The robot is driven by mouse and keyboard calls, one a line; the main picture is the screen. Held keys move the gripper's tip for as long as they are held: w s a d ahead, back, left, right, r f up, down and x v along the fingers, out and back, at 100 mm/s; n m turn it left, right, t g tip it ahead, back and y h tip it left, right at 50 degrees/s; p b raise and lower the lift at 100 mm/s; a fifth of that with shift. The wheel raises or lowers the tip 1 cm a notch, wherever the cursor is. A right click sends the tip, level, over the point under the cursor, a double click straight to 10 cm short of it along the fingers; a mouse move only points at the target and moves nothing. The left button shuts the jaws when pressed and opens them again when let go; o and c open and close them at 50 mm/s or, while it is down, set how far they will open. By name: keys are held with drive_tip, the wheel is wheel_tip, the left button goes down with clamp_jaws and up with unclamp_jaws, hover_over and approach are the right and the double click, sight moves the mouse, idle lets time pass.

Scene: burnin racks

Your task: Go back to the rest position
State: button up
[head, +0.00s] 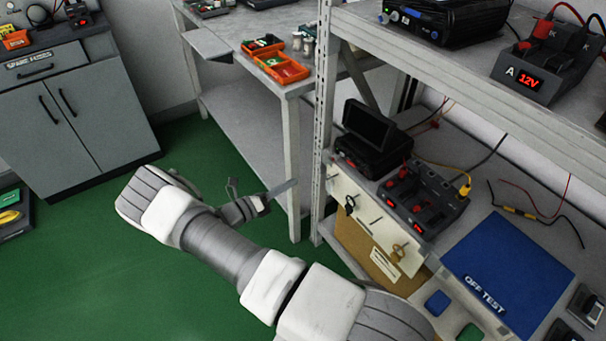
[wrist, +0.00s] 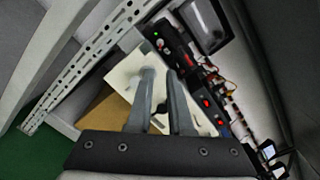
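My arm reaches across the lower middle of the head view, bent, with my gripper (head: 278,189) left of the rack post and mostly seen from the side. In the wrist view my gripper (wrist: 161,75) shows two grey fingers with a gap between their tips. I see nothing held between them. Beyond the fingers is a pale panel (wrist: 120,77) with a dark object on it, apart from the gripper as far as I can tell.
A metal rack post (head: 325,110) stands right of my gripper. A grey cabinet (head: 75,120) stands left. Green floor (head: 90,255) is clear.

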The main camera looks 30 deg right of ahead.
drive_tip(key=shift+s+a, duration=0.2)
drive_tip(key=shift+a, duration=0.65)
drive_tip(key=s+r+m+g+y, duration=0.2)
drive_tip(key=s+r+m+y, duration=0.1)
drive_tip(key=r+m, duration=0.35)
drive_tip(key=s+a+r+m+g+y, duration=0.1)
drive_tip(key=s+r+m+y, duration=0.35)
drive_tip(key=r, duration=0.25)
drive_tip(key=s+r+m+g+y, duration=0.2)
drive_tip(key=s+r+m+y, duration=0.1)
drive_tip(key=r+m, duration=0.35)
drive_tip(key=s+a+r+m+t+y, duration=0.4)
drive_tip(key=s+r+m, duration=0.2)
drive_tip(key=s+r, duration=0.2)
drive_tip(key=s+a+r+m+t+y, duration=0.3)
drive_tip(key=s+r+m, duration=0.3)
drive_tip(key=s+r, duration=0.2)
wheel_tip(320, 180, up, 15)
drive_tip(key=p, duration=1.5)
drive_tip(key=shift+w+a+f, duration=0.15)
drive_tip(key=shift+w+f, duration=0.05)
